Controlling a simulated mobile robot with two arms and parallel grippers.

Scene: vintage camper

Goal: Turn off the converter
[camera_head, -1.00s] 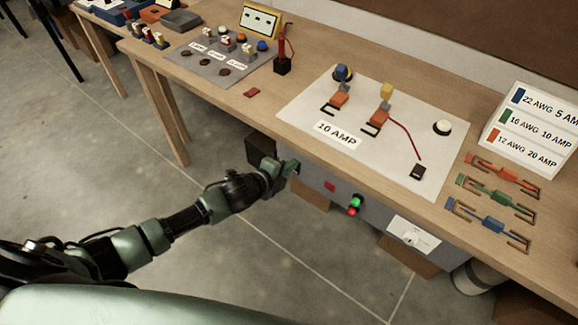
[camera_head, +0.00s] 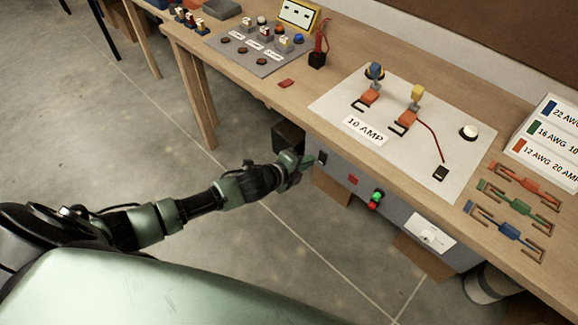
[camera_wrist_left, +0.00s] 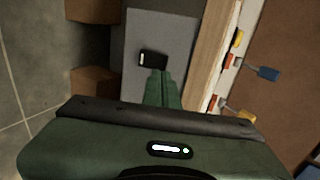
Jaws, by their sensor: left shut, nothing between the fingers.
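The converter appears to be the grey box (camera_head: 335,172) mounted under the table's front edge. Its front has a black rocker switch (camera_head: 321,158), a small red square (camera_head: 353,180), a bright green light (camera_head: 377,195) above a red one, and a white dial plate (camera_head: 430,235). My left gripper (camera_head: 308,162) is shut and empty just left of the switch. In the left wrist view the closed fingertips (camera_wrist_left: 160,76) are right at the lower edge of the black switch (camera_wrist_left: 152,59). I cannot tell whether they touch. My right gripper is not in view.
The wooden table (camera_head: 270,95) above holds a white 10 AMP panel (camera_head: 340,105), coloured wire pieces (camera_head: 510,230) and a label box (camera_head: 545,150). A dark box (camera_head: 288,136) sits left of the converter. The floor in front is clear.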

